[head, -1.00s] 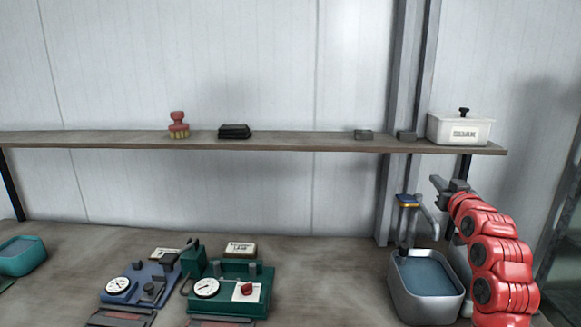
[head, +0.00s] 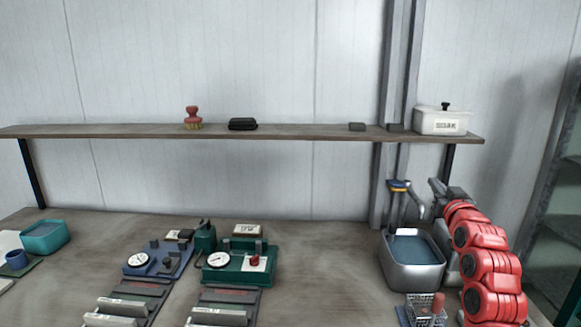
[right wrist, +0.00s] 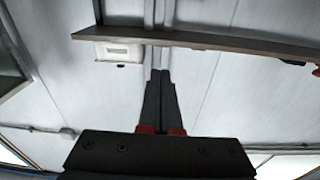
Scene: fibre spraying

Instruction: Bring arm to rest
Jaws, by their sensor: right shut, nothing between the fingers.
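My right arm, red with dark joints, rises at the right of the head view. Its dark gripper (head: 440,187) points up and to the left, above the workbench and in front of the wall, below the white box's end of the shelf. In the right wrist view the two dark fingers (right wrist: 159,85) lie together, shut, with nothing between them. The shelf and the white box show beyond the fingertips. My left arm and gripper are not in view.
A metal basin of water (head: 412,260) with a tap stands beside my right arm. A wire rack (head: 425,310) is in front. The shelf (head: 290,132) carries a white SOAK box (head: 441,121) and a red brush (head: 193,118). Blue (head: 160,257) and green (head: 238,263) gauge devices stand on the bench.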

